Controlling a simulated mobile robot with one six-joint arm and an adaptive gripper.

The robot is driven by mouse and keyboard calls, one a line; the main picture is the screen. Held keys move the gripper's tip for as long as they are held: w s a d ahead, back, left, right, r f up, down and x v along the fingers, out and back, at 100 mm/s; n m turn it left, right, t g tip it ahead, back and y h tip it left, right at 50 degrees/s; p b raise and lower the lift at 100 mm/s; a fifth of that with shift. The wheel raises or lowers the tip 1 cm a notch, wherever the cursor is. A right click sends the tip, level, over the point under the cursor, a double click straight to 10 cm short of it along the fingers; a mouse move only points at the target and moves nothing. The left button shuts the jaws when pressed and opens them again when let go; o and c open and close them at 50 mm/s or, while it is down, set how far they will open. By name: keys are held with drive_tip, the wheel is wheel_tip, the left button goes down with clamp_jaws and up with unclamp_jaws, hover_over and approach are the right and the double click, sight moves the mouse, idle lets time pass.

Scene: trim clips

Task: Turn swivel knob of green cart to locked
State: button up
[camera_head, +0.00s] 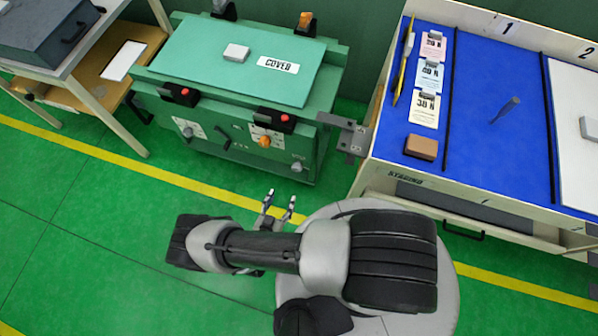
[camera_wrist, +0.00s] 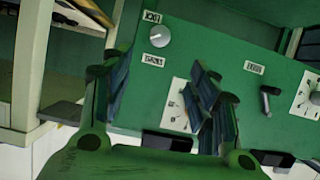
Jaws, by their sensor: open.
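The green cart (camera_head: 240,60) stands at the back, its front panel facing my arm. A round grey knob (camera_head: 297,167) sits low at the right end of that panel. My gripper (camera_head: 280,198) is open and empty, in front of the panel and apart from the knob. In the wrist view its fingertips (camera_wrist: 161,63) lie either side of and below the knob.
The panel also has a dark lever (camera_head: 224,135), an orange knob (camera_head: 265,141) and a grey dial (camera_head: 187,131). A grey bracket (camera_head: 345,138) juts out right of the cart. A blue-topped bench (camera_head: 480,150) stands right, a shelf table (camera_head: 90,40) left. Green floor lies between.

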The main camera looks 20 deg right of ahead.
sight(296, 170)
drive_tip(key=b+x, duration=0.4)
drive_tip(key=x, duration=1.2)
drive_tip(key=shift+w+d+f, duration=0.1)
drive_tip(key=shift+w+f, duration=0.1)
drive_tip(key=shift+c, duration=0.5)
drive_tip(key=c, duration=1)
